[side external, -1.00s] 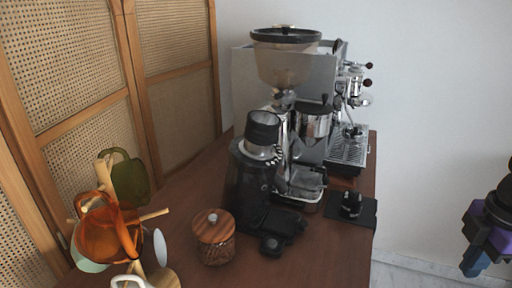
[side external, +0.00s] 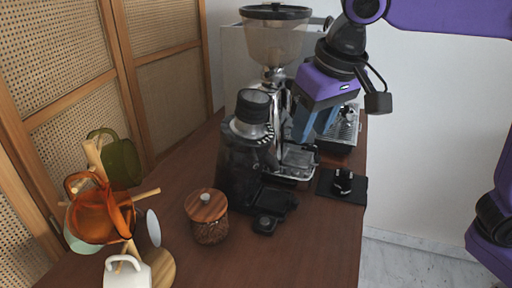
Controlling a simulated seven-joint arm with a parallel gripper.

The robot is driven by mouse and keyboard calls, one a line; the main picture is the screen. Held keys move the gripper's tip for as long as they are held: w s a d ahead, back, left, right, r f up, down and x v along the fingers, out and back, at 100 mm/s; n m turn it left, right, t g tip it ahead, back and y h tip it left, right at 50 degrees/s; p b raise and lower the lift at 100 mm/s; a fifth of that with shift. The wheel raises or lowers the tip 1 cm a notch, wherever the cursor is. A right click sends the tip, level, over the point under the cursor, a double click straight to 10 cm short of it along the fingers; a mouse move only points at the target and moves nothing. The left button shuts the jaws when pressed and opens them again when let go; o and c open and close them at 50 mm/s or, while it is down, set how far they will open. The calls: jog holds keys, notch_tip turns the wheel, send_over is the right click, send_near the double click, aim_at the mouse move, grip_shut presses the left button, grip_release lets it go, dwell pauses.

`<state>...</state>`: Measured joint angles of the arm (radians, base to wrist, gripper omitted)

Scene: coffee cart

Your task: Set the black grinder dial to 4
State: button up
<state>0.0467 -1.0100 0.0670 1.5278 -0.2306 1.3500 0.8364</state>
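The black grinder (side external: 238,165) stands on the wooden cart top in the middle of the side external view. A ring with light marks (side external: 266,137) sits below its dark hopper (side external: 253,105). A round black knob (side external: 265,223) is at the grinder's low front base. I cannot read any number on either. My gripper (side external: 314,132) points down, to the right of the hopper and in front of the chrome machines. Its two blue fingers look apart with nothing between them. It appears clear of the grinder, though the depth between them is hard to judge.
A taller chrome grinder (side external: 274,45) and an espresso machine stand behind. A black mat (side external: 352,193) holds a tamper (side external: 343,180). A wood-lidded jar (side external: 207,215) and a mug tree (side external: 157,265) with several mugs stand at left. The cart's front right is bare.

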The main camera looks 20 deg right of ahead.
jog(key=w+a+r+m+t, duration=0.1)
jog(key=w+a+r+m, duration=0.4)
jog(key=r, duration=0.1)
send_near(254, 154)
jog(key=x, duration=0.8)
jog(key=shift+s, duration=0.1)
grip_shut()
